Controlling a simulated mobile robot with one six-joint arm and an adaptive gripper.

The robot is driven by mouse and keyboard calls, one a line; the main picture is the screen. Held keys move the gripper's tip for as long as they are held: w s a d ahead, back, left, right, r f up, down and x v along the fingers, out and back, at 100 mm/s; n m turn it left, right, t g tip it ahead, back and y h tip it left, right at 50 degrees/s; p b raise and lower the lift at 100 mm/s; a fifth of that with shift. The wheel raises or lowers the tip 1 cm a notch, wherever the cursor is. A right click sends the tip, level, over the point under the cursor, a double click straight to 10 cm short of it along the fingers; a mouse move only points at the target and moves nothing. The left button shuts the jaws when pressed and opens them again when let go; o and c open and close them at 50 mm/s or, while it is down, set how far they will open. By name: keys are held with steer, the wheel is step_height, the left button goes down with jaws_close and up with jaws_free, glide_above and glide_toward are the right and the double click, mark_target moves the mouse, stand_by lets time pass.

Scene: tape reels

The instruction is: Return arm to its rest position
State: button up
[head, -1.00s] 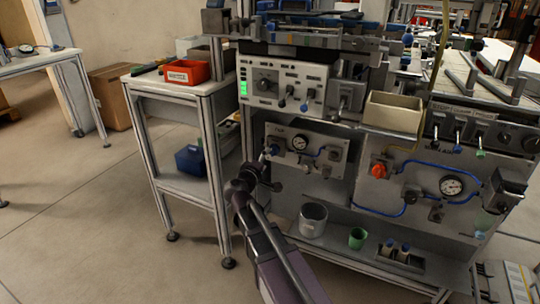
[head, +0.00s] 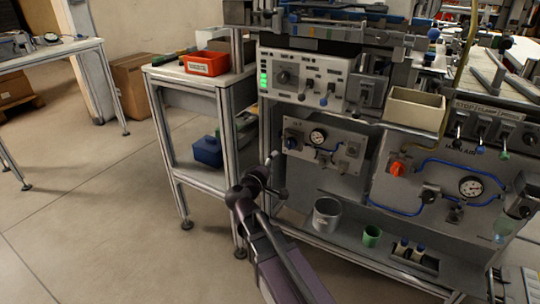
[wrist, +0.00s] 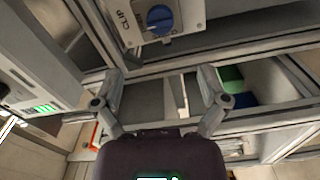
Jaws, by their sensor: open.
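My dark arm reaches up from the bottom of the head view, with nothing visible in its gripper (head: 277,174). The gripper is in front of the machine's lower left, near the small gauge panel (head: 322,147) and the side table's right leg. In the wrist view the two grey fingers of my gripper (wrist: 161,84) stand wide apart and empty. A panel marked CLIP with a blue knob (wrist: 160,19) is beyond them at the top. I cannot tell how far the fingers are from the frame bars.
A side table (head: 192,82) carries a red bin (head: 206,64); a blue box (head: 207,151) sits on its lower shelf. A grey cup (head: 326,215) and green cup (head: 371,237) stand on the machine's low shelf. Open floor (head: 90,220) lies at left.

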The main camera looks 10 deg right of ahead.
steer(key=s+d+f+m+g+y+p, duration=0.1)
steer(key=s+d+f+m+g+y, duration=0.1)
steer(key=s+d+f+m+g, duration=0.65)
steer(key=s+f+g+y+p, duration=0.2)
steer(key=s+f+g+y, duration=0.4)
steer(key=s+f+y, duration=0.3)
step_height(320, 180, up, 39)
steer(key=s+p, duration=0.1)
steer(key=p, duration=3.6)
steer(key=shift+a+r, duration=0.15)
steer(key=shift+a, duration=0.25)
